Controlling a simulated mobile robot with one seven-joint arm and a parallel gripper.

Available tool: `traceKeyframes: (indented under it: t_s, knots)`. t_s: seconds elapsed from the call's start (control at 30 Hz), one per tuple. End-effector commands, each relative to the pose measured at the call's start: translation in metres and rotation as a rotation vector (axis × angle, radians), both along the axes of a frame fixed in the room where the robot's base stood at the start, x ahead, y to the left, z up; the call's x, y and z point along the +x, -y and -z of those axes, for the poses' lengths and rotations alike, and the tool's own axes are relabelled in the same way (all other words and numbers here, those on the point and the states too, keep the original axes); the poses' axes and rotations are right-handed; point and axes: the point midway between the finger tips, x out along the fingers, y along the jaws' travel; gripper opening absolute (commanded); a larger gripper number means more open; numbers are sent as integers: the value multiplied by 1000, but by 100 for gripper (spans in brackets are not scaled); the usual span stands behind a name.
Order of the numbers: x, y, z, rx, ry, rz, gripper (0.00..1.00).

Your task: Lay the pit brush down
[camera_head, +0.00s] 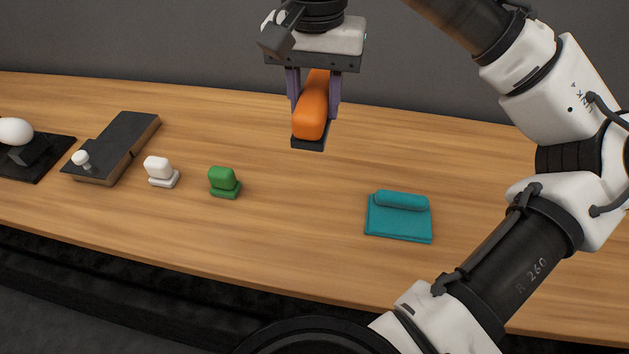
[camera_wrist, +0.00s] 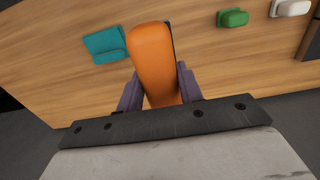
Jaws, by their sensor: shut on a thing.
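The pit brush, with an orange handle (camera_head: 312,105) and a dark base under it, is held between the two purple fingers of my gripper (camera_head: 316,90). It hangs above the wooden table (camera_head: 400,160), apart from it, toward the back middle in the head view. In the wrist view the orange handle (camera_wrist: 154,62) points away from my gripper (camera_wrist: 155,90), and a strip of the dark base shows along its right side. My gripper is shut on the brush. The underside of the brush is hidden.
A teal pad with a rolled edge (camera_head: 400,217) lies to the right. A green block (camera_head: 224,182), a white block (camera_head: 161,172), a dark wooden-sided ramp (camera_head: 115,147) with a white knob, and a white ball (camera_head: 15,131) on a dark stand are at left. The middle is clear.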

Motion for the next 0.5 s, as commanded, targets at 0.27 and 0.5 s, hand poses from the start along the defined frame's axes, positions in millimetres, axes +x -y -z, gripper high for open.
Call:
traceKeyframes:
  t_s: [0.27,0.5]
  knots:
    - [0,0,-1,0,0,0,18]
    - [0,0,11,0,-2,-1,18]
